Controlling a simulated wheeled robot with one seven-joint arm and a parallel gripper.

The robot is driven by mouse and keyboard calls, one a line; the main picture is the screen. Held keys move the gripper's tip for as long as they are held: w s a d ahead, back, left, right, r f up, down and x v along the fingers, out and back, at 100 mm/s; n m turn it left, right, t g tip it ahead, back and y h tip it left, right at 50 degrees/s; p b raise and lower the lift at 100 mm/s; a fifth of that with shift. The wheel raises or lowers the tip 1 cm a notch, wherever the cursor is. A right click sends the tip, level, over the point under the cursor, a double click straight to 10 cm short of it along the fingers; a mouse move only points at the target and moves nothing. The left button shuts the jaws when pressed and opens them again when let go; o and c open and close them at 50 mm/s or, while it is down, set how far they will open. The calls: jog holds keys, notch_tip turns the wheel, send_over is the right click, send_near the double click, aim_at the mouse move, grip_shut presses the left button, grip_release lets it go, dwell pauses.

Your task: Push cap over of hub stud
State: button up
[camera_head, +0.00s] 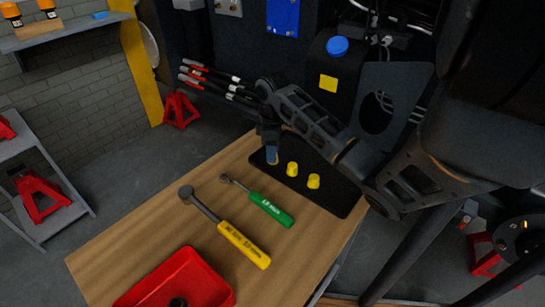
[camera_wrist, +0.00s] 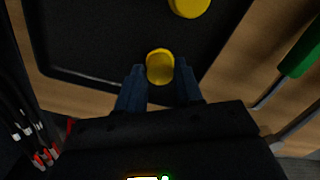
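My gripper (camera_head: 271,152) is low over the left end of a black mat (camera_head: 335,196) on the wooden bench. In the wrist view its two dark blue fingers (camera_wrist: 160,78) stand on either side of a small yellow cap (camera_wrist: 160,66). The cap fills the gap, and the fingers appear shut on it. I cannot tell whether it is lifted off the mat. Two more yellow caps, one nearer (camera_head: 292,169) and one farther right (camera_head: 313,181), stand on the mat. One other cap (camera_wrist: 188,7) shows at the top of the wrist view. I cannot make out the hub stud.
A green-handled ratchet (camera_head: 268,208), a yellow-handled tool (camera_head: 242,244) and a red tray (camera_head: 180,283) lie on the bench (camera_head: 130,245). Red jack stands (camera_head: 180,109) are on the floor.

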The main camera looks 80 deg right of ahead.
jog(key=c, duration=0.4)
notch_tip(320, 180, up, 6)
jog(key=p, duration=0.5)
jog(key=shift+p, duration=0.35)
